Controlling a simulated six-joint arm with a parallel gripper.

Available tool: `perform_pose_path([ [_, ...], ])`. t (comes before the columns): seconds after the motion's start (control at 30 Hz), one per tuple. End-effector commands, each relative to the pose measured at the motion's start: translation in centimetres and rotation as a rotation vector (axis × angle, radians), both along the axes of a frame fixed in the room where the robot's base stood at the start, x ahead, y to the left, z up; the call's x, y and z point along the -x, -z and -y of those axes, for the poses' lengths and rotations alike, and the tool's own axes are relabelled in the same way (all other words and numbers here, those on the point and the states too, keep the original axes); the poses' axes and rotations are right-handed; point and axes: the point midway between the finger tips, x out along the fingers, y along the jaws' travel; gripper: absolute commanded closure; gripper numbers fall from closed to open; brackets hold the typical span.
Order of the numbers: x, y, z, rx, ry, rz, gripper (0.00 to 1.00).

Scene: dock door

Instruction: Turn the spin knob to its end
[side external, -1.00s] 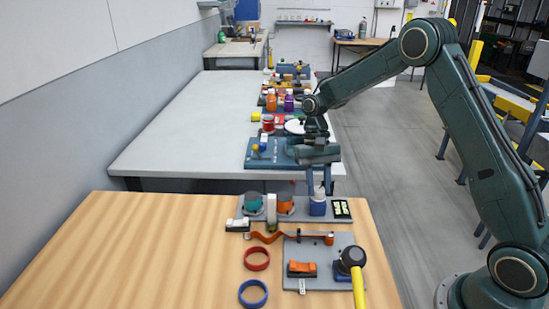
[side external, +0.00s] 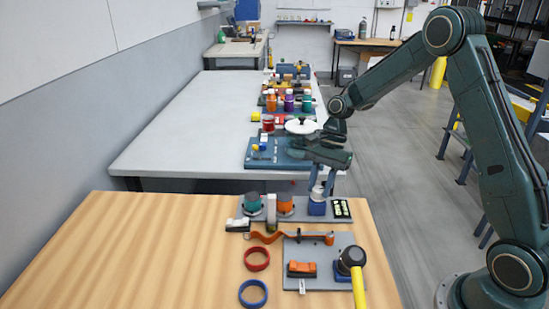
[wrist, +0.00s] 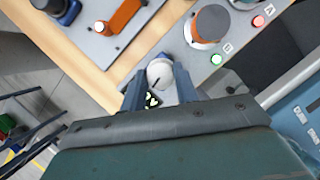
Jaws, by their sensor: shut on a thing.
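The spin knob is a white round knob (side external: 318,194) on a blue base, at the right of a grey panel (side external: 240,212) on the wooden table. In the wrist view the knob (wrist: 160,72) shows a dark pointer line and sits between my two blue-grey fingers. My gripper (side external: 321,190) points down from above and is shut on the knob; it also shows in the wrist view (wrist: 160,84). A small dark display with pale green marks (side external: 341,208) lies right beside the knob, partly hidden by a finger in the wrist view.
A teal knob (side external: 252,202) and an orange knob (side external: 285,203) stand left on the same panel. The left of the wooden table is clear.

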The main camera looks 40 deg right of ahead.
Motion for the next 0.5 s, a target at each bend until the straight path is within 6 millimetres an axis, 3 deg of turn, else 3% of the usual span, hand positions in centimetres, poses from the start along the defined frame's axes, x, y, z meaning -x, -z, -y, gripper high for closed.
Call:
perform_pose_path([
  [0.5,0.01,0.04,0.06,0.002,0.057,0.0,0.93],
])
